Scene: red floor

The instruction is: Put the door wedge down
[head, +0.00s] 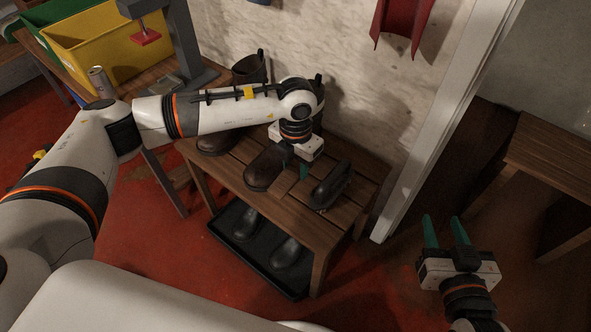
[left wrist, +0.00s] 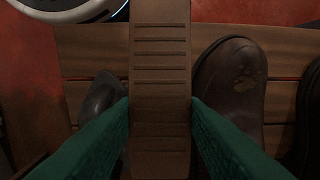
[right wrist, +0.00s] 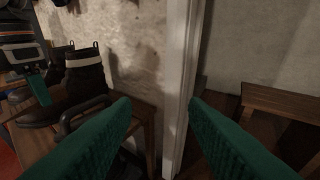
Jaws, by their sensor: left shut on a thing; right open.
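The door wedge (left wrist: 160,75) is a long brown ribbed piece in the left wrist view. It lies between the two green fingers of my left gripper (left wrist: 160,105), which is shut on it. In the head view my left gripper (head: 303,172) is over the slatted wooden bench (head: 345,213), between dark shoes; the wedge is mostly hidden there. Whether the wedge touches the bench I cannot tell. My right gripper (head: 443,218) is open and empty, right of the bench. Its spread fingers also show in the right wrist view (right wrist: 158,102).
A black tray (head: 236,251) with more footwear is below. A white door frame (head: 445,125) and another wooden table (head: 550,160) are on the right.

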